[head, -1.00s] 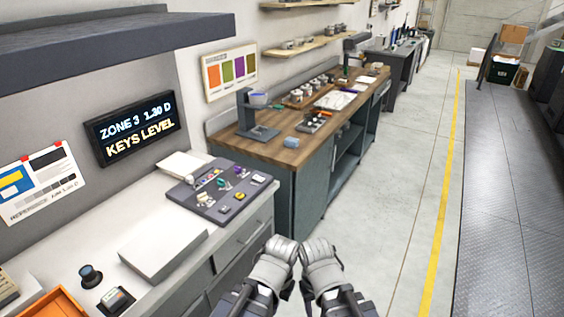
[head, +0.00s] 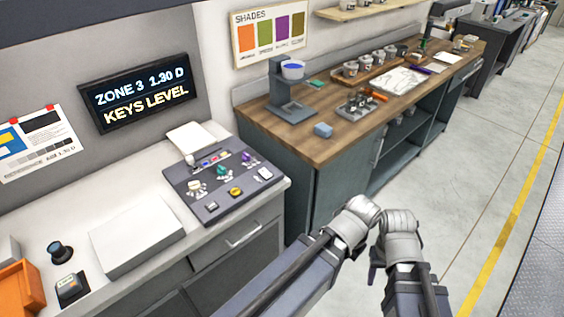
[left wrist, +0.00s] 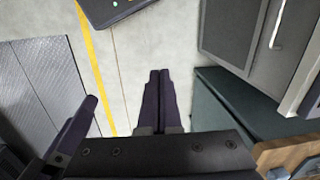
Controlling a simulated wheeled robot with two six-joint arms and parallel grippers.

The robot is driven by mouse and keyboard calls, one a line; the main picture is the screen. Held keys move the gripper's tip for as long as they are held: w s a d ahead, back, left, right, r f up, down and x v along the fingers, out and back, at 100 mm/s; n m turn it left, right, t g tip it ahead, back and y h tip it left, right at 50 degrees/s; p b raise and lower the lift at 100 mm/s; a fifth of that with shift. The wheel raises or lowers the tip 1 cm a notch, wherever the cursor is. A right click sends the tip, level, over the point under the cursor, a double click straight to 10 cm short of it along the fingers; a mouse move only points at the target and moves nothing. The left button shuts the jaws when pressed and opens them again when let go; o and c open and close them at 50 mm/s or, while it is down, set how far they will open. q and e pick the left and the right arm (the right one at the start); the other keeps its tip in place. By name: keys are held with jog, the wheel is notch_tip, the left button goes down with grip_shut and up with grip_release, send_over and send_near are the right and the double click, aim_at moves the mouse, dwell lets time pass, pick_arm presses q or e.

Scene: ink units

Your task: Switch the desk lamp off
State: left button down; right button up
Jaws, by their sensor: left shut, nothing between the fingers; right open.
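A dark lamp-like fixture (head: 447,9) stands at the far end of the wooden bench, near the top of the head view. Its head is partly cut by the frame edge. Its switch is too small to make out, and I cannot tell whether it is lit. My right gripper (head: 376,258) is open and empty, low in the head view in front of the benches, its fingers mostly hidden. My left gripper (left wrist: 159,98) is shut and empty over the floor in the left wrist view. Both grippers are well apart from the lamp.
The wooden bench (head: 345,132) carries a stand with a bowl (head: 280,95), cups and a tray of jars. A light counter (head: 90,217) with a control panel (head: 222,180) is at left. The floor right of the benches (head: 490,165) is clear.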

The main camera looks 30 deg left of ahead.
aim_at(267, 174)
pick_arm(q)
jog(key=shift+w+d, duration=0.15)
jog(key=shift+w, duration=0.1)
pick_arm(e)
jog(key=shift+w+d, duration=0.15)
jog(key=shift+w, duration=0.1)
pick_arm(q)
jog(key=w+a+r+n+t+y, duration=0.2)
jog(key=w+a+r+n+y, duration=0.1)
jog(key=w+a+n, duration=0.5)
jog(key=w+a+r+n+t+y+b, duration=0.1)
jog(key=w+a+r+n+y, duration=0.3)
jog(key=w+a+n, duration=0.5)
jog(key=w+a+t+y, duration=0.1)
jog(key=w+a, duration=0.5)
jog(key=a, duration=0.5)
jog(key=shift+a, duration=0.15)
pick_arm(e)
jog(key=shift+f, duration=0.6)
pick_arm(q)
jog(key=shift+w, duration=0.1)
jog(key=b+x, duration=0.5)
jog(key=x, duration=0.2)
jog(key=b+x, duration=0.3)
jog(key=x, duration=0.1)
jog(key=shift+f+b, duration=0.3)
jog(key=shift+f, duration=0.25)
jog(key=shift+f+b, duration=0.95)
pick_arm(e)
notch_tip(267, 174, down, 10)
